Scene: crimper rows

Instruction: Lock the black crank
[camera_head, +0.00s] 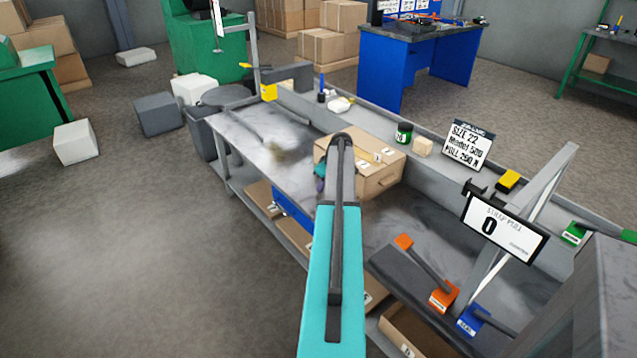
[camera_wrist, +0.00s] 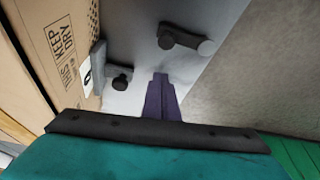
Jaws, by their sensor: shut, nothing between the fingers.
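In the wrist view, a dark crank-like bar (camera_wrist: 186,40) with rounded ends sits on a pale grey surface, above and right of my fingertips. A second dark part, a round knob (camera_wrist: 121,81) beside a grey plate, sits left of the fingers. I cannot tell for sure which is the black crank. My gripper (camera_wrist: 161,78) shows as narrow purple fingers closed together and empty, apart from both parts in the picture. In the head view my arm hides most of the gripper and the spot in front of it.
A cardboard box (camera_head: 375,165) stands close to my arm on the grey bench (camera_head: 240,128); its printed side (camera_wrist: 58,45) fills the wrist view's left. An orange-handled lever (camera_head: 426,262), a blue block (camera_head: 470,319) and a display (camera_head: 503,228) stand to the right.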

